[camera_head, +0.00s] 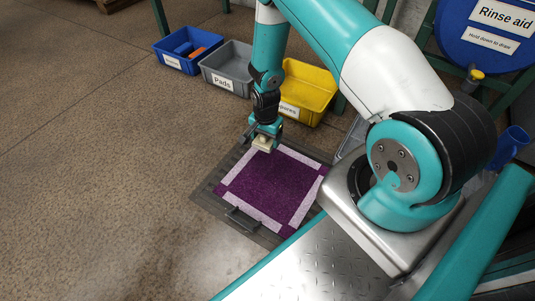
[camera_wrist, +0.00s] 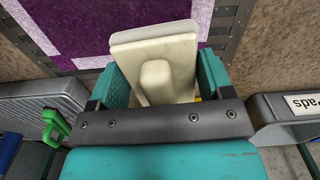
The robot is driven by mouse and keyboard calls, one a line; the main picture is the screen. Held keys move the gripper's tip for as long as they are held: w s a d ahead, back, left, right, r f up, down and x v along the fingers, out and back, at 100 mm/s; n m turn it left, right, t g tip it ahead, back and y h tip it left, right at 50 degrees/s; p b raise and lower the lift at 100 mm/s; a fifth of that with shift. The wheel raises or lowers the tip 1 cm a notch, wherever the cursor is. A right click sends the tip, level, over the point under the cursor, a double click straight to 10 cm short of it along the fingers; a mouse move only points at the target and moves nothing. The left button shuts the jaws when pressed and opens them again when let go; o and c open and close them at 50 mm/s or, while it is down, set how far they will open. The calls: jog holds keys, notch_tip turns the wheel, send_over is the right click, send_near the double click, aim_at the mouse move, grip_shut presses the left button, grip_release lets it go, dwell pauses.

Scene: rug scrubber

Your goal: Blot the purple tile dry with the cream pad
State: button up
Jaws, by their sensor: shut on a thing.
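The purple tile (camera_head: 268,188) has a pale speckled border and lies flat in a dark frame (camera_head: 207,190) on the floor. It also shows at the top of the wrist view (camera_wrist: 85,22). My gripper (camera_head: 263,137) is over the tile's far edge. In the wrist view, my gripper (camera_wrist: 165,85) is shut on the cream pad (camera_wrist: 158,60) by its raised grip, with the pad's flat face turned toward the tile. The pad also shows in the head view (camera_head: 263,143). Whether the pad touches the tile I cannot tell.
Behind the frame stand a blue bin (camera_head: 188,50) with items inside, a grey bin (camera_head: 228,68) labelled Pads and a yellow bin (camera_head: 303,93). A blue Rinse aid drum (camera_head: 480,40) is at the upper right. The floor (camera_head: 90,170) to the left is clear.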

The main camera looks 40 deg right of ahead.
aim_at(268, 158)
jog(key=f, duration=0.2)
jog(key=f+m+b, duration=0.1)
jog(key=shift+s+d+f, duration=0.15)
jog(key=shift+d+f, duration=0.1)
jog(key=shift+f, duration=0.15)
notch_tip(268, 158, down, 4)
jog(key=b, duration=0.4)
jog(key=shift+f, duration=0.15)
jog(key=shift+f, duration=0.1)
jog(key=shift+f+b, duration=0.35)
jog(key=shift+f, duration=0.15)
dwell(1.7)
notch_tip(268, 158, up, 5)
jog(key=p, duration=0.4)
jog(key=shift+f+p, duration=0.1)
jog(key=shift+p, duration=0.3)
jog(key=shift+f, duration=0.1)
